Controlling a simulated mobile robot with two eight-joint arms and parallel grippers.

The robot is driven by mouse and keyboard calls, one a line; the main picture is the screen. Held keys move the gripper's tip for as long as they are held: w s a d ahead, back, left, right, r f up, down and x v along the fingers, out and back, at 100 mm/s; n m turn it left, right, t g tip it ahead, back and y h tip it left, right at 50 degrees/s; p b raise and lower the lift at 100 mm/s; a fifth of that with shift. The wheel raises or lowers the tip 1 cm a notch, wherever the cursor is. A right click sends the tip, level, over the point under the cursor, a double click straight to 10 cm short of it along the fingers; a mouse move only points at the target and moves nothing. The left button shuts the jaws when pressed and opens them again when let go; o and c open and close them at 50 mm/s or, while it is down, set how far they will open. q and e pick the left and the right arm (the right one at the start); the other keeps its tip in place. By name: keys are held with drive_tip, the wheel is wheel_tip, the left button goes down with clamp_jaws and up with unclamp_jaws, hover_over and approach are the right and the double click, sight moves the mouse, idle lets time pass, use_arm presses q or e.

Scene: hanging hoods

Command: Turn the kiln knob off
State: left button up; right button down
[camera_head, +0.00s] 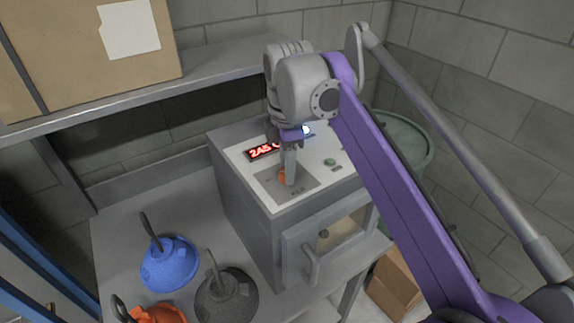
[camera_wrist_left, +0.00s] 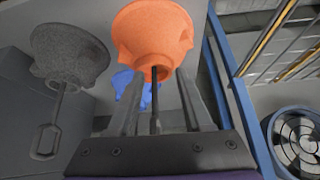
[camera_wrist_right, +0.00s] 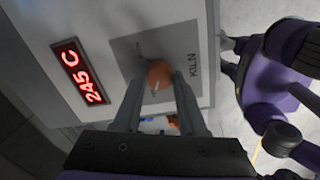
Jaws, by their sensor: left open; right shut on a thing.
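The kiln (camera_head: 240,195) is a grey box with a sloped light top panel. Its orange knob (camera_head: 282,177) sits on a grey plate and is partly hidden by my right gripper (camera_head: 290,180). In the right wrist view the round knob (camera_wrist_right: 160,72) with a pale mark lies between the fingertips of the right gripper (camera_wrist_right: 159,82), which is shut on it. The red display (camera_wrist_right: 79,72) reads 245 C. In the left wrist view my left gripper (camera_wrist_left: 157,82) is open, with the dark stem of an orange hood (camera_wrist_left: 152,35) between its fingers.
A blue hood (camera_head: 169,265), a dark grey hood (camera_head: 226,298) and the orange hood stand on the grey bench left of the kiln. A green button (camera_head: 330,162) is on the kiln panel. A cardboard box (camera_head: 75,50) sits on the shelf above. A green barrel (camera_head: 405,138) stands behind.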

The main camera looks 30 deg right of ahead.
drive_tip(key=shift+r, duration=0.1)
drive_tip(key=shift+c, duration=2.3)
unclamp_jaws()
wheel_tip(320, 180, up, 11)
drive_tip(key=shift+s, duration=0.25)
drive_tip(key=shift+f, duration=0.2)
